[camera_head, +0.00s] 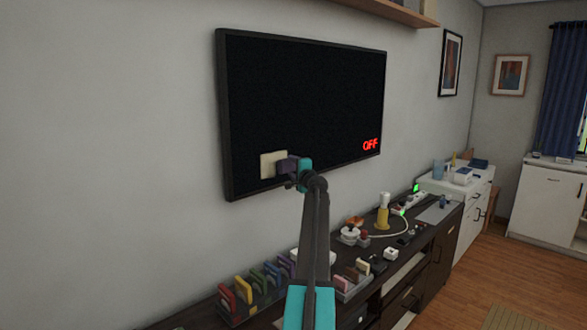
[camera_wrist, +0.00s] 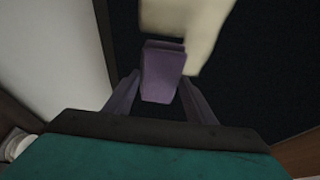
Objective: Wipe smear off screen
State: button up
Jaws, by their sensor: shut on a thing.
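The wall screen (camera_head: 310,95) is black with red "OFF" lettering at its lower right. A cream, squarish patch (camera_head: 273,164) shows at the screen's lower left; it also shows at the top of the wrist view (camera_wrist: 190,22). It looks like the smear, but I cannot be sure. My gripper (camera_head: 292,166) is at the screen's lower edge, just right of the patch. It is shut on a purple block (camera_wrist: 161,72), whose far end overlaps the patch in the wrist view. I cannot tell whether the block touches the screen.
A dark cabinet (camera_head: 440,258) runs below the screen. On it stand a rack of several coloured items (camera_head: 243,290), a yellow bottle (camera_head: 383,212), a power strip and small objects. A shelf (camera_head: 385,10) hangs above. Open wooden floor (camera_head: 500,270) lies at right.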

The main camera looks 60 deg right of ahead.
aim_at(285, 167)
jog(key=shift+w+a, duration=0.25)
jog(key=shift+a, duration=0.55)
jog(key=shift+w+a, duration=0.25)
jog(key=shift+a, duration=0.55)
jog(key=shift+w+a, duration=0.35)
jog(key=shift+a, duration=0.5)
jog(key=shift+w+a, duration=0.35)
jog(key=shift+a, duration=0.5)
jog(key=shift+w+a, duration=0.25)
jog(key=shift+a, duration=0.65)
jog(key=shift+w+a, duration=0.25)
jog(key=shift+a, duration=0.65)
jog(key=shift+a, duration=0.1)
jog(key=shift+w+a+p, duration=0.25)
jog(key=shift+w+a, duration=0.1)
jog(key=shift+a, duration=0.45)
jog(key=shift+w+a+p, duration=0.2)
jog(key=shift+w+a, duration=0.1)
jog(key=shift+a, duration=0.45)
jog(key=shift+r, duration=0.15)
